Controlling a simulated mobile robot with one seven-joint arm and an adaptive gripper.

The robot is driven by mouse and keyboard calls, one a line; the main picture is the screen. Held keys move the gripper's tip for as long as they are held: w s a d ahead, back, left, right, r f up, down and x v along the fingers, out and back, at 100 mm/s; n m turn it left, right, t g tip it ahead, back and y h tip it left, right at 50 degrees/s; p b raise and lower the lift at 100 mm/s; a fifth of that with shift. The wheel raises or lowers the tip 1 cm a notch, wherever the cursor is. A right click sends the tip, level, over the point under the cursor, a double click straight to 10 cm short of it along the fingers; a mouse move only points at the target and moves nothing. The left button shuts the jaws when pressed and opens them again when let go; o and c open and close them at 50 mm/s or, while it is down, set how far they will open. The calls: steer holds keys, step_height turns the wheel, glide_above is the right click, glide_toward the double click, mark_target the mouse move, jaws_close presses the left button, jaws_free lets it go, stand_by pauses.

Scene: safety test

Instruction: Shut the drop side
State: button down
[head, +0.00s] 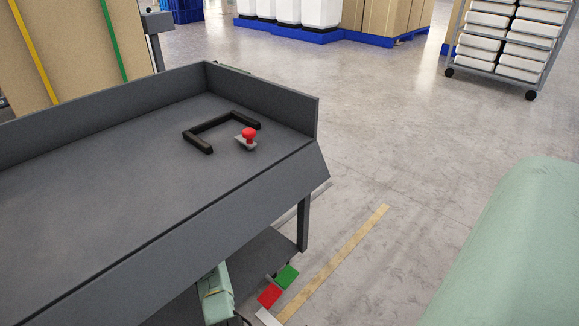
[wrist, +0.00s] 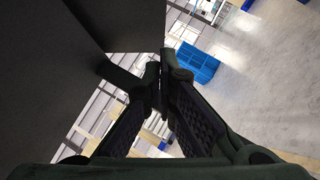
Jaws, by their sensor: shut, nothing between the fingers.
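The drop side (head: 225,205) is the long grey near panel of a grey cart. In the head view it slopes outward and down from the cart bed's near edge. My gripper (wrist: 160,82) is shut and empty in the wrist view. Its fingertips are close to dark grey panels (wrist: 45,70) at the upper left; I cannot tell whether they touch. In the head view, a pale green part of my arm shows below the drop side, and the fingertips are not clearly visible there.
A black U-shaped bar (head: 199,145) and a red-knobbed piece (head: 249,134) lie on the cart bed (head: 110,190). Red (head: 270,295) and green (head: 287,277) plates show below. A wheeled rack (head: 510,40) stands far right. The floor (head: 390,140) between is clear.

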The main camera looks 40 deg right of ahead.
mark_target(292, 196)
steer(key=shift+s+d+r+p, duration=0.15)
steer(key=shift+s+r, duration=0.2)
steer(key=shift+s, duration=0.3)
steer(key=shift+s+d+r+p, duration=0.15)
steer(key=shift+s+r, duration=0.25)
steer(key=shift+s, duration=0.25)
steer(key=shift+s+r+p, duration=0.15)
steer(key=shift+s+r, duration=0.2)
steer(key=shift+s, duration=0.3)
steer(key=shift+s+d, duration=0.1)
steer(key=shift+s+r+n+h, duration=0.1)
steer(key=shift+s+n+h, duration=0.1)
steer(key=shift+n+h, duration=0.1)
steer(key=shift+s, duration=0.1)
